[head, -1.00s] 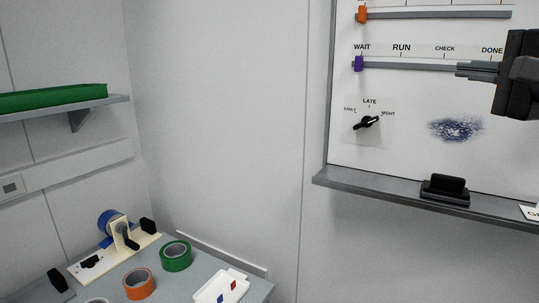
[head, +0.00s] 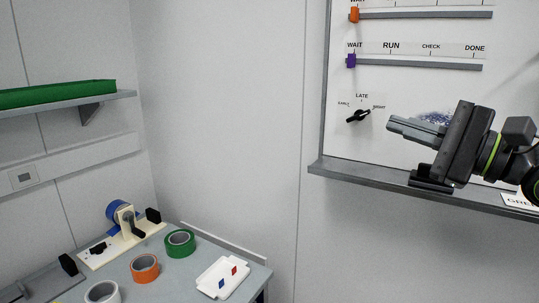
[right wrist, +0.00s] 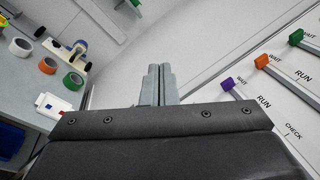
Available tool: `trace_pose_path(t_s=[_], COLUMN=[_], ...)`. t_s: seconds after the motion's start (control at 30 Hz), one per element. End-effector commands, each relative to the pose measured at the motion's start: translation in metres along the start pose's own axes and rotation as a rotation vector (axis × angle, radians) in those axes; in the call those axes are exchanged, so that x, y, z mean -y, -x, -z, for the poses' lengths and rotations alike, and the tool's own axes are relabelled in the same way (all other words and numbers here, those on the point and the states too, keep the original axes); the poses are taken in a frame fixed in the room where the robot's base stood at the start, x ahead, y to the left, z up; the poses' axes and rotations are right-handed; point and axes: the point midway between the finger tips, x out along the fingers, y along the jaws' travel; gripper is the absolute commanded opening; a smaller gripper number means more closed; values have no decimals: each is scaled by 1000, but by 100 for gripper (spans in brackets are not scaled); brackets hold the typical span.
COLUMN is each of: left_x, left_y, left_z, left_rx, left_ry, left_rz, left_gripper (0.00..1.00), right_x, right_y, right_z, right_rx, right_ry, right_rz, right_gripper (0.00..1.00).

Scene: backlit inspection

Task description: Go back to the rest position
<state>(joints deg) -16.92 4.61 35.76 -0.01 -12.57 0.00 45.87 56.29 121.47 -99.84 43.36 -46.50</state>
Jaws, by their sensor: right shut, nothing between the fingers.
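My right gripper (head: 391,127) is in front of the whiteboard (head: 400,85) in the head view, its fingers pointing left, close together and empty. In the right wrist view its two fingers (right wrist: 160,80) lie side by side with nothing between them. In the head view it overlaps part of the blue scribble (head: 436,118) and the black eraser (head: 428,184) on the ledge. A black dial knob (head: 358,116) is to the left of the fingertips, apart from them. My left gripper is not in view.
The board's ledge (head: 340,171) runs below my right gripper. Purple (head: 351,61) and orange (head: 354,15) sliders sit at WAIT. At lower left a table holds green (head: 180,243) and orange (head: 145,268) tape rolls, a dispenser (head: 127,220) and a white tray (head: 223,278).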

Motion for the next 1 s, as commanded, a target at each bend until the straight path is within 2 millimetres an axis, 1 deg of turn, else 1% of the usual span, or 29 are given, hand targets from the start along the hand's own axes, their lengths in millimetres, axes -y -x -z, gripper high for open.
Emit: trace_pose_path(t_s=[0.03,0.1,0.17,0.2,0.27,0.3,0.37,0.4,0.47,0.5,0.57,0.6,0.67,0.7,0.77,0.8,0.87,0.9,0.93,0.97,1.0], left_x=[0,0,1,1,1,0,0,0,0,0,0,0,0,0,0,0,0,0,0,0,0], left_y=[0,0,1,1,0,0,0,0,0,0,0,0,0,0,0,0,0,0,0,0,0], left_z=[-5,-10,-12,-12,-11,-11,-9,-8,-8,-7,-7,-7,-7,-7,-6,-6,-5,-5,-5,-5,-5], left_rx=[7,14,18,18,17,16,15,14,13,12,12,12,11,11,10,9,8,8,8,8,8], left_ry=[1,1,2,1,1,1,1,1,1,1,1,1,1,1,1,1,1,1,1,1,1], left_rz=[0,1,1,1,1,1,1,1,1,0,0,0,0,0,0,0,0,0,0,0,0], left_gripper=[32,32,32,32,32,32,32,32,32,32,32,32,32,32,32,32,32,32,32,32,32], right_x=[-16,-32,-40,-44,-47,-48,-51,-53,-58,-64,-76,-88,-110,-128,-160,-183,-221,-248,-268,-289,-316], right_y=[-1,2,8,14,24,33,46,56,73,85,104,117,138,153,175,190,211,225,235,245,257], right_z=[-1,-6,-7,-6,0,6,20,32,53,70,96,115,143,161,185,199,214,221,225,227,228], right_rx=[76,195,291,352,435,486,556,598,654,687,730,754,782,797,810,814,810,803,-753,-703,-641], right_ry=[-122,-318,-500,-625,-814,-941,-1130,-1257,-1444,-1566,-1743,-1858,-2020,-2121,-2261,-2342,-2443,-2500,2402,2303,2177], right_rz=[7,37,77,112,172,220,303,367,473,553,685,783,943,1058,1248,1378,1583,1723,-1735,-1746,-1754], right_gripper=[0,0,0,0,0,0,0,0,0,0,0,0,0,0,0,0,0,0,0,0,0])
